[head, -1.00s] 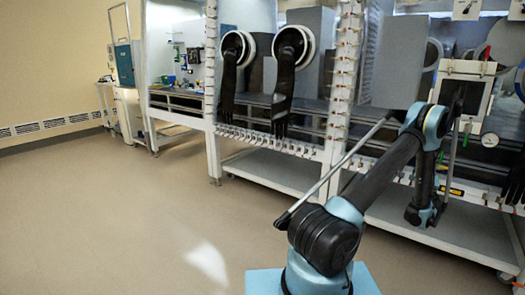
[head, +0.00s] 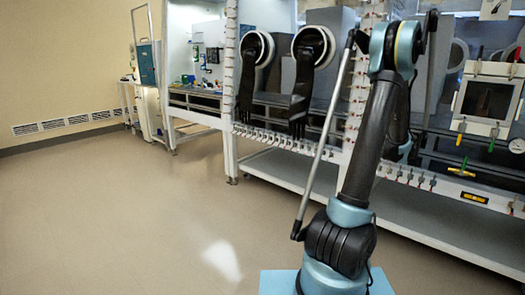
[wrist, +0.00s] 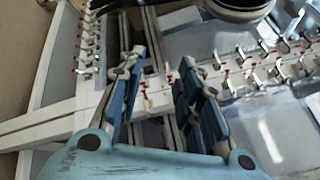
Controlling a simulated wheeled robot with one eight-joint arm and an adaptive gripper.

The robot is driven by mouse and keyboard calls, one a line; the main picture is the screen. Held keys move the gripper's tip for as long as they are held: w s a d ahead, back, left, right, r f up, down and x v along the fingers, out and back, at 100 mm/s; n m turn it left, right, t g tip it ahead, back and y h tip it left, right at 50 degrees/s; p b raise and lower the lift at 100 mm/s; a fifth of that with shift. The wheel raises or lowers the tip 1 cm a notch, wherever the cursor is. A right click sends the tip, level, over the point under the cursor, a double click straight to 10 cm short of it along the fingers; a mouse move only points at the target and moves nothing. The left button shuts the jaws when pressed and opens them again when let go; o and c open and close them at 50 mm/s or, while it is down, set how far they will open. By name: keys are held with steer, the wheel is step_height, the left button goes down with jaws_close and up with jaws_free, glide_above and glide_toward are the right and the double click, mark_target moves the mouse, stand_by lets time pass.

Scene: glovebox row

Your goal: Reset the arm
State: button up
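My gripper (wrist: 160,85) shows in the wrist view with its two blue-padded fingers apart and nothing between them. Behind the fingers is the white glovebox frame (wrist: 60,115) with rows of small red-tipped valves. In the head view my arm rises steeply from its base in front of the glovebox row, bent at a high elbow. My gripper itself is not visible in the head view; the upper arm hides part of the scene there.
Glovebox ports with hanging black gloves (head: 300,95) are left of my arm. A square white-framed hatch (head: 488,100) is at the right. A white lower shelf (head: 285,178) runs below. Open beige floor (head: 110,215) lies to the left, with a teal cabinet (head: 147,64) farther back.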

steer(key=s+a+n+g+y, duration=0.1)
steer(key=s+a+n+g, duration=0.2)
steer(key=a, duration=0.6)
steer(key=s+a+n+g+y, duration=0.1)
steer(key=s+a+n+g, duration=0.2)
steer(key=a, duration=0.7)
steer(key=s+a+f+n+g+h, duration=0.1)
steer(key=s+a+n+g, duration=0.15)
steer(key=s+a, duration=0.4)
steer(key=s+a+f+n+g, duration=0.1)
steer(key=s+a+f+n, duration=0.15)
steer(key=s+a, duration=0.35)
steer(key=s+f+n+g+h, duration=0.2)
steer(key=s+f+n, duration=0.1)
steer(key=s, duration=0.6)
steer(key=s+f+n+g+h, duration=0.1)
steer(key=s+f, duration=0.4)
steer(key=s, duration=0.5)
steer(key=s+f+n+g+h, duration=0.2)
steer(key=s+n, duration=0.4)
steer(key=s, duration=0.4)
steer(key=shift+s+d+f+g+h, duration=0.3)
steer(key=shift+f+h, duration=0.5)
steer(key=shift+f, duration=0.45)
